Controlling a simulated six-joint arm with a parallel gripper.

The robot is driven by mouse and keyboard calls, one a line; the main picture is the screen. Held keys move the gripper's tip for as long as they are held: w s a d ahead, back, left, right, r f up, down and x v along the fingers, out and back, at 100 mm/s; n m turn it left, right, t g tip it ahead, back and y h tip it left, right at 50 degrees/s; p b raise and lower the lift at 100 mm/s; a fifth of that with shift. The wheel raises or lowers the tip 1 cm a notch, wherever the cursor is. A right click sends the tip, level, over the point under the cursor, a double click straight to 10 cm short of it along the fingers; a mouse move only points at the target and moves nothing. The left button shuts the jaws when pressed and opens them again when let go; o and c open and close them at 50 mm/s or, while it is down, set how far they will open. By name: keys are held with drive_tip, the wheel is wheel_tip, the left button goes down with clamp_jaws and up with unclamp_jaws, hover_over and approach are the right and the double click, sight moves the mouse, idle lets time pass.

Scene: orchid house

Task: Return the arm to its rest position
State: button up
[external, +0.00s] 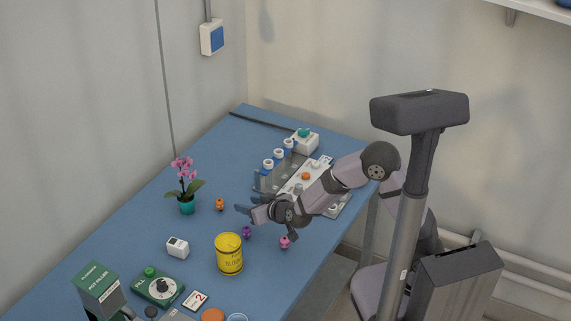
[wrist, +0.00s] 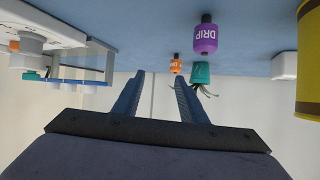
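My gripper (external: 246,204) is over the blue table, with its fingers pointing left in the external view. In the wrist view the fingers of my gripper (wrist: 160,78) are apart with nothing between them. A purple DRIP bottle (external: 247,232) stands just below the gripper in the external view; the wrist view shows this bottle (wrist: 206,38) upside down. An orange DRIP bottle (external: 220,204) stands beyond the fingertips, and shows in the wrist view too (wrist: 175,66). My arm is stretched out over the table.
A yellow tin (external: 229,255) and a pink bottle (external: 284,242) stand near the gripper. An orchid in a teal pot (external: 187,205) is farther left.

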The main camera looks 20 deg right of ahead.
drive_tip(key=d, duration=0.2)
drive_tip(key=d+r+g+p, duration=0.1)
drive_tip(key=d, duration=0.2)
drive_tip(key=d+g+p, duration=0.1)
drive_tip(key=d, duration=0.2)
drive_tip(key=shift+w+d+r+m+h, duration=0.2)
drive_tip(key=shift+w+d+m+h, duration=0.1)
drive_tip(key=shift+w, duration=0.1)
drive_tip(key=s+d+g+p, duration=0.1)
drive_tip(key=d, duration=0.2)
drive_tip(key=s+d+g+h+p, duration=0.1)
drive_tip(key=d, duration=0.2)
drive_tip(key=s+d+g+p, duration=0.1)
drive_tip(key=d, duration=0.3)
drive_tip(key=shift+s+m, duration=0.15)
drive_tip(key=shift+m, duration=0.25)
drive_tip(key=s+d+r+m+g+h+p, duration=0.1)
drive_tip(key=s+d+m+g+h+p, duration=0.2)
drive_tip(key=s+d, duration=1.3)
drive_tip(key=d+g, duration=0.2)
drive_tip(key=g, duration=0.1)
drive_tip(key=shift+s+d+r+h, duration=0.15)
drive_tip(key=shift+d+r+h, duration=0.15)
drive_tip(key=shift+d, duration=0.05)
